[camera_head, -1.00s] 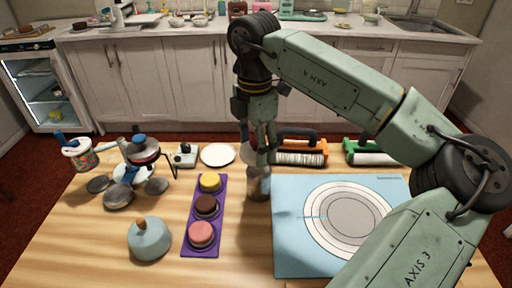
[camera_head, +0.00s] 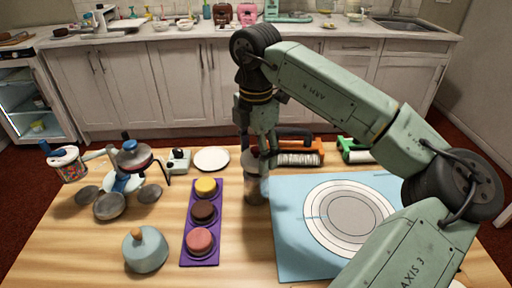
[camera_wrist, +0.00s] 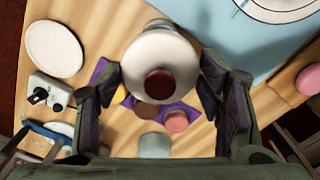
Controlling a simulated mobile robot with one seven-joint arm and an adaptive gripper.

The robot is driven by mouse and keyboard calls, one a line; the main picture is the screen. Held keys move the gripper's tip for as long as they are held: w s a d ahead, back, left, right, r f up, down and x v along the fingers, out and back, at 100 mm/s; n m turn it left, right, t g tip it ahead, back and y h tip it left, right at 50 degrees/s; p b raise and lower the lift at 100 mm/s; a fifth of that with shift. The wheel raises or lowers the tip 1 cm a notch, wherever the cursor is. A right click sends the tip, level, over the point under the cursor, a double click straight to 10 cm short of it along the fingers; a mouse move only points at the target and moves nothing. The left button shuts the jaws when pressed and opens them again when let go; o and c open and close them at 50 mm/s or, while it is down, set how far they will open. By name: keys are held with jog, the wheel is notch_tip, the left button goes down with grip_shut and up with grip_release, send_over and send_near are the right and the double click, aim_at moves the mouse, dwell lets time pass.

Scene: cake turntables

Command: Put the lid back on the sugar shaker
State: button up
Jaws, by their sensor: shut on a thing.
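The lid (camera_wrist: 165,48) is pale and round with a dark red knob, seen from above in the wrist view. My gripper (camera_wrist: 162,78) has a finger on each side of it and is shut on it. In the head view my gripper (camera_head: 260,145) points down, and the pale lid (camera_head: 249,160) shows partly behind its fingers. The sugar shaker (camera_head: 255,192), a clear, greyish jar, stands upright on the table directly below. I cannot tell whether the lid touches the shaker's rim; the fingers and the lid hide it.
A purple tray (camera_head: 191,258) with several coloured cakes lies left of the shaker. A blue mat (camera_head: 290,262) lies close on its right. Bare wood lies in front.

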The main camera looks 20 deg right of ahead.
jog(key=shift+f, duration=0.8)
jog(key=shift+f+b, duration=1.2)
jog(key=shift+b, duration=1.25)
dwell(2.2)
jog(key=o, duration=0.9)
jog(key=o, duration=0.4)
jog(key=shift+r, duration=0.15)
dwell(0.5)
jog(key=shift+r+p, duration=0.55)
jog(key=shift+r, duration=0.25)
